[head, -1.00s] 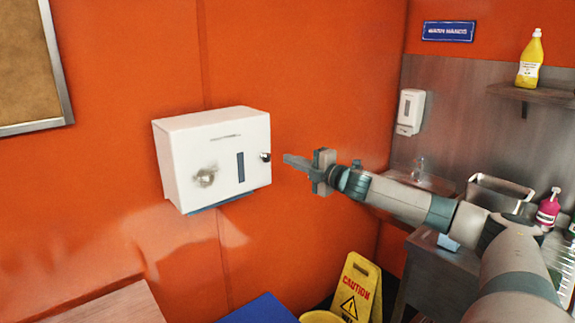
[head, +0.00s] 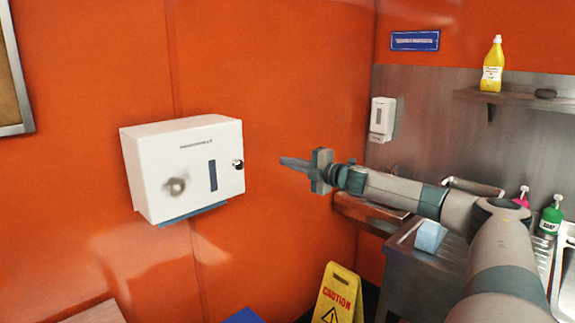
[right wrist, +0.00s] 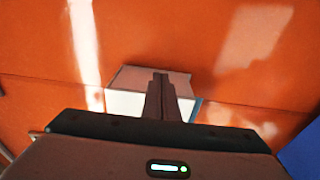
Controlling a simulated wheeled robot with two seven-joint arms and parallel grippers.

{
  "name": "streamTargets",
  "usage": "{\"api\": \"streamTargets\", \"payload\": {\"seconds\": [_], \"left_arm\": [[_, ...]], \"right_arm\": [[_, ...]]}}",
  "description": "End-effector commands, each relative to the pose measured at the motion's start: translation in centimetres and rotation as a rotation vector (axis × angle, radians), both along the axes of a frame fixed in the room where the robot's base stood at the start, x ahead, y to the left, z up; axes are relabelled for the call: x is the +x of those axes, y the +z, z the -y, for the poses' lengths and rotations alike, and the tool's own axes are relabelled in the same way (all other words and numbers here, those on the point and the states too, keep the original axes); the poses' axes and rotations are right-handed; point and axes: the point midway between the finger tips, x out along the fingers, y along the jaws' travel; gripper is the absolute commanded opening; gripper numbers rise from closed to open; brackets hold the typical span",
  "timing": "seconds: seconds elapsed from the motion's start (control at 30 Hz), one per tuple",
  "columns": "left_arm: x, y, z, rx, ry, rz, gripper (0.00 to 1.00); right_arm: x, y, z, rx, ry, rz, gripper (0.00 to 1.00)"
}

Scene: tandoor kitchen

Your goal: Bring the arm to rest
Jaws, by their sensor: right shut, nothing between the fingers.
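My right gripper (head: 294,164) is in the head view, right of the white wall dispenser (head: 190,168) and apart from it, with a strip of orange wall showing between. Its fingers point left and are shut with nothing between them. The same shut fingers show in the right wrist view (right wrist: 161,98), with part of a white and brownish surface behind them. My right arm (head: 400,190) stretches in from the lower right. My left gripper is not in view.
A steel sink counter (head: 420,285) with a light blue block (head: 430,236) lies below my right arm. A yellow caution sign (head: 337,296) stands on the floor. A soap dispenser (head: 382,119) and a shelf with a yellow bottle (head: 492,66) are on the right wall.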

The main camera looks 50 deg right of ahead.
Motion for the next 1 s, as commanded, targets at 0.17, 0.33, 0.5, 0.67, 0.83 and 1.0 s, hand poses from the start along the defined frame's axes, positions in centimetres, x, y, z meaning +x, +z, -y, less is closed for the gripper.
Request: {"api": "streamTargets", "payload": {"seconds": [0.17, 0.33, 0.5, 0.67, 0.83, 1.0], "left_arm": [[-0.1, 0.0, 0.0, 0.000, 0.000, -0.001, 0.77], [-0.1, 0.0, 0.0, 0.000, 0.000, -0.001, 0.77], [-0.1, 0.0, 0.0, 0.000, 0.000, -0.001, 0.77], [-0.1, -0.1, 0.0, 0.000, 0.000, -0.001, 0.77], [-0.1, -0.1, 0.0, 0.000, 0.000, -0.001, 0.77], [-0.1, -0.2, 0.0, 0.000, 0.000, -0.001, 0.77]], "right_arm": [[0.0, 0.0, 0.0, 0.000, 0.000, 0.000, 0.00], [0.0, -0.1, 0.0, 0.001, -0.001, 0.000, 0.00], [0.2, -1.9, 0.5, 0.026, -0.015, -0.013, 0.00], [0.4, -7.3, 1.6, 0.097, -0.056, -0.049, 0.00], [-0.1, -16.6, 2.8, 0.210, -0.130, -0.116, 0.00], [-1.7, -27.4, 3.2, 0.330, -0.216, -0.200, 0.00]]}}
